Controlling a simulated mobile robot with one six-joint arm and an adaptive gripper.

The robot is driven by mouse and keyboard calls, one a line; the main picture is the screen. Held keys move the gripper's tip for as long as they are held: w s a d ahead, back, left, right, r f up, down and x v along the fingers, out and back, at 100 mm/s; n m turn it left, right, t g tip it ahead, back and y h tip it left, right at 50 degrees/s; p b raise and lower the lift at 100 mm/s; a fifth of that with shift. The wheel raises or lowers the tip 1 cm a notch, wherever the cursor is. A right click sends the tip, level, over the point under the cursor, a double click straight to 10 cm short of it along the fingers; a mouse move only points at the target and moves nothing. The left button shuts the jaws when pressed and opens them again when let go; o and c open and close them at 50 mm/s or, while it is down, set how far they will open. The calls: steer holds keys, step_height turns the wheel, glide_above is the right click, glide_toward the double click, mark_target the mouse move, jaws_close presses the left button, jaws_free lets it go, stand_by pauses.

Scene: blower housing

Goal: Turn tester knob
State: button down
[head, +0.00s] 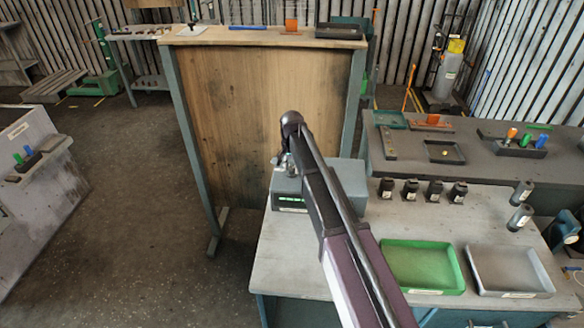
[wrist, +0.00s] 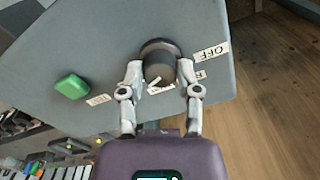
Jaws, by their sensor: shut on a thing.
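The tester is a grey box (head: 345,190) at the back left corner of the workbench, with a green lit display on its front. In the wrist view its grey top panel (wrist: 90,40) carries a dark round knob (wrist: 160,62) with a pale pointer mark, a green button (wrist: 72,87) and white labels, one reading OFF (wrist: 212,53). My gripper (wrist: 160,75) is shut on the knob, one finger on each side. In the head view my arm hides the knob and much of the tester; the gripper (head: 287,162) shows only partly there.
Several small black parts (head: 424,190) stand on the bench right of the tester. A green tray (head: 460,278) and a grey tray (head: 548,277) lie at the bench front. A tall wooden panel (head: 250,110) stands behind. The floor at left is open.

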steer(key=shift+c, duration=1.5)
jaws_free()
steer(key=shift+n, duration=0.4)
